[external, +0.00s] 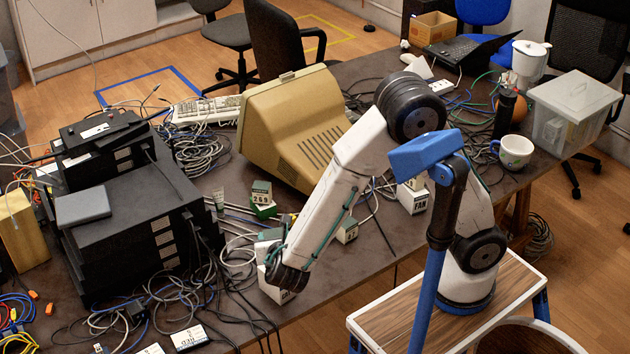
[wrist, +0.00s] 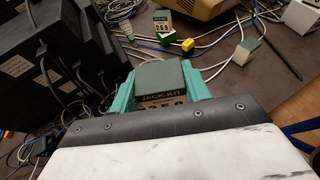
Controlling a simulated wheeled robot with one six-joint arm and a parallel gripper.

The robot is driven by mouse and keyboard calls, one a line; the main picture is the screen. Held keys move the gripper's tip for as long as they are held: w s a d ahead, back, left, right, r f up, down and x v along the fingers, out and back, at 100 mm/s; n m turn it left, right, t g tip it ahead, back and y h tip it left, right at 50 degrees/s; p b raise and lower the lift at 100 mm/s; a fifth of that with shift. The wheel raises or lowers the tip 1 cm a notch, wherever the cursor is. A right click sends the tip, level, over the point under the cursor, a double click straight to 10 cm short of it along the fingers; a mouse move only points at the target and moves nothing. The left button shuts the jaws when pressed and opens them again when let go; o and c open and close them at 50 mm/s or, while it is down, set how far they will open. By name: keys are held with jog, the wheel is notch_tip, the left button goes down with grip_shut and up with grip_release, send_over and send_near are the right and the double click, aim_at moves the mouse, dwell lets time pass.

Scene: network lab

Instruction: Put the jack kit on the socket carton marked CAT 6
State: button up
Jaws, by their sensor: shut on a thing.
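My gripper (wrist: 160,92) has teal fingers on either side of the jack kit (wrist: 160,76), a small box with a grey-green top and a dark band reading JACK KIT. It is shut on the kit. In the external view my gripper (external: 283,272) is low over the table's near side, and a grey-green box top (external: 270,234) shows beside it. A white carton (external: 272,289) shows just under the gripper, partly hidden by it. I cannot read CAT 6 on any carton, and cannot tell whether the kit touches this one.
A green-and-white box marked 269 (external: 262,200) stands behind the gripper. A small green-topped box (external: 346,231) and a white carton marked FAN (external: 413,200) stand to the right. Black equipment (external: 130,220) and loose cables lie left. A white carton (external: 188,337) lies at the front edge.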

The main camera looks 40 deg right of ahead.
jog(key=shift+f, duration=3.35)
jog(key=shift+f, duration=0.2)
jog(key=o, duration=1)
jog(key=shift+o, duration=0.2)
